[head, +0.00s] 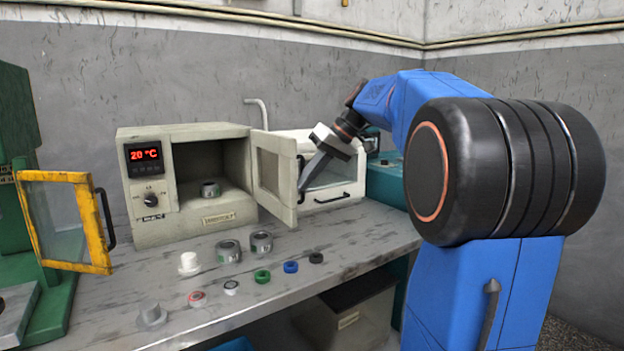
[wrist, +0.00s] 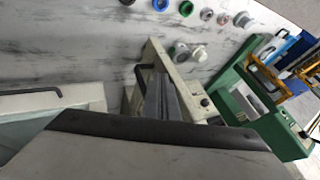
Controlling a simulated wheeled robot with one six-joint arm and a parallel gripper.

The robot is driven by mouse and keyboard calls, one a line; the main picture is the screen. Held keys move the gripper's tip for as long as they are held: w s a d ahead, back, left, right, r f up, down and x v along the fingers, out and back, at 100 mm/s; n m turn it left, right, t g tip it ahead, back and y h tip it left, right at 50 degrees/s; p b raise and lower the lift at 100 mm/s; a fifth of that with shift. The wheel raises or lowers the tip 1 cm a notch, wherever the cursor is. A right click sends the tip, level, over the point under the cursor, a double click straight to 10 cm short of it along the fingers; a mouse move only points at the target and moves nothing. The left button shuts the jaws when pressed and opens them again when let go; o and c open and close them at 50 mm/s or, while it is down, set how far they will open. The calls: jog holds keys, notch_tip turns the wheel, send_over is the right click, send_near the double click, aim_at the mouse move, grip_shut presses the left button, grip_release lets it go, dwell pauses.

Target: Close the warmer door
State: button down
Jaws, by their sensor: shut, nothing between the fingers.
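The warmer (head: 190,185) is a beige box with a red 20 °C display, at the back of the bench in the head view. Its door (head: 274,172) stands wide open, swung out from the right side of the opening. My gripper (head: 305,188) is shut and empty. Its fingers point down at the outer, right-hand side of the door, close to the dark door handle (head: 300,180). I cannot tell whether they touch. In the wrist view, the fingers (wrist: 163,98) show beside the door (wrist: 153,58).
A second beige box (head: 335,197) with a dark handle stands right behind the door. Several metal parts and coloured rings (head: 262,276) lie on the bench (head: 340,245) in front. A yellow-framed door (head: 67,180) on a green machine stands at left.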

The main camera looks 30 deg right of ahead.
jog(key=w+a+m+t+h, duration=0.1)
jog(key=w+a+m+h, duration=0.15)
jog(key=a, duration=0.85)
jog(key=w+a+m+t+h, duration=0.1)
jog(key=w+a+m, duration=0.3)
jog(key=a, duration=0.7)
jog(key=w+a+m+h, duration=0.2)
jog(key=w+a+m, duration=0.2)
jog(key=w, duration=0.4)
jog(key=w+a+m+h, duration=0.3)
jog(key=w+a+m, duration=0.1)
jog(key=w, duration=0.4)
jog(key=shift+a+r, duration=0.15)
jog(key=shift+a, duration=0.25)
jog(key=shift+r+m, duration=0.1)
jog(key=shift+m, duration=0.25)
jog(key=shift+d, duration=0.15)
